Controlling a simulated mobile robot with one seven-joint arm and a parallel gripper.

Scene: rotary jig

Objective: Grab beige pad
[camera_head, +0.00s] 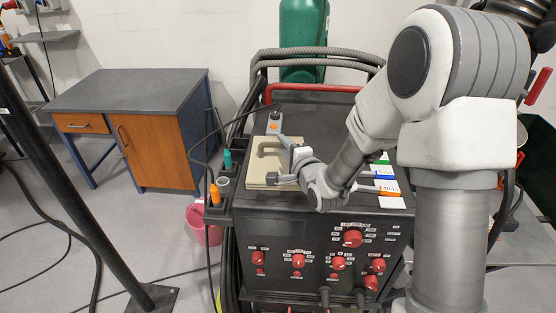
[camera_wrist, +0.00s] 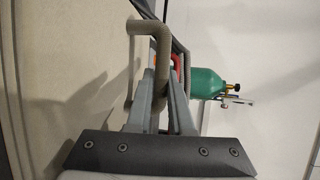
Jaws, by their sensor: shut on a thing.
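The beige pad (camera_head: 255,176) lies flat on the left part of the black machine's top. A raised bar handle on the pad shows in the wrist view (camera_wrist: 141,27), with the pad's face (camera_wrist: 60,85) filling the left side. My gripper (camera_head: 277,160) reaches the pad from the right in the head view. In the wrist view its two grey fingers (camera_wrist: 160,85) are shut on the handle, one on each side. The fingers and wrist hide part of the pad in the head view.
The black machine (camera_head: 310,225) has red knobs on its front. A grey device with a cable (camera_head: 274,123) stands behind the pad. Orange (camera_head: 215,194) and teal (camera_head: 227,158) items sit in the left side rack. Coloured labelled blocks (camera_head: 386,183) lie right of my wrist.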

